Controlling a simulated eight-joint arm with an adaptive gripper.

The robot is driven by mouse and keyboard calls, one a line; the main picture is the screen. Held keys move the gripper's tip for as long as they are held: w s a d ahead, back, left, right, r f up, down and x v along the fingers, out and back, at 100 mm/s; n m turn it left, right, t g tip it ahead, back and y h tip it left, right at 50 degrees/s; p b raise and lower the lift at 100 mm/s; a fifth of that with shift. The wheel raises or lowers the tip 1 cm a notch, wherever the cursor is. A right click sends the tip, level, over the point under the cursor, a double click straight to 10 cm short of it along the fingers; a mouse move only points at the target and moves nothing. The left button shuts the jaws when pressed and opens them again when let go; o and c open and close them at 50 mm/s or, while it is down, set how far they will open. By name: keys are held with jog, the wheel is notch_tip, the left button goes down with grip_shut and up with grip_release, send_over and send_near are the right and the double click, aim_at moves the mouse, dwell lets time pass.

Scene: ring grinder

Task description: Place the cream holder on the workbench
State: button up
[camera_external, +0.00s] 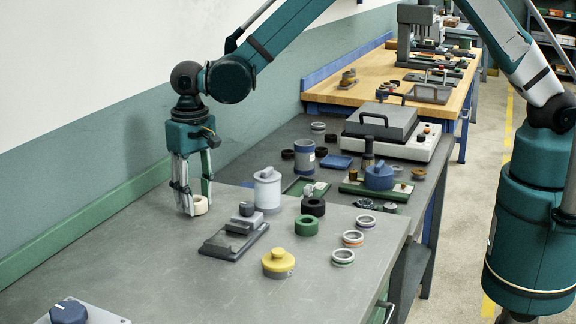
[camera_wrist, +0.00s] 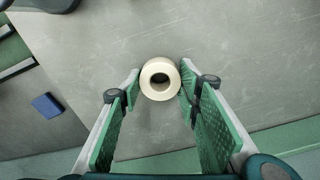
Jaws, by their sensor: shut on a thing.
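The cream holder (camera_external: 200,205) is a short cream ring at the back left of the grey workbench (camera_external: 150,262). My gripper (camera_external: 192,206) reaches straight down over it with its fingertips at its sides. In the wrist view the cream holder (camera_wrist: 160,66) sits between the two fingertips (camera_wrist: 160,84), its round hole facing the camera. My gripper is shut on it. The holder is at or just above the bench top; I cannot tell whether its underside touches.
Right of my gripper stand a white-grey canister (camera_external: 267,190), a grey block fixture (camera_external: 235,238), a yellow knobbed part (camera_external: 278,262) and a green ring (camera_external: 306,226). A blue knob (camera_external: 69,312) is at the front left. The bench between is clear.

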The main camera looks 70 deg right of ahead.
aim_at(196, 199)
jog(key=shift+f, duration=0.2)
jog(key=o, duration=0.9)
jog(key=shift+r, duration=0.2)
notch_tip(196, 199, up, 12)
jog(key=shift+r, duration=0.1)
dwell(0.7)
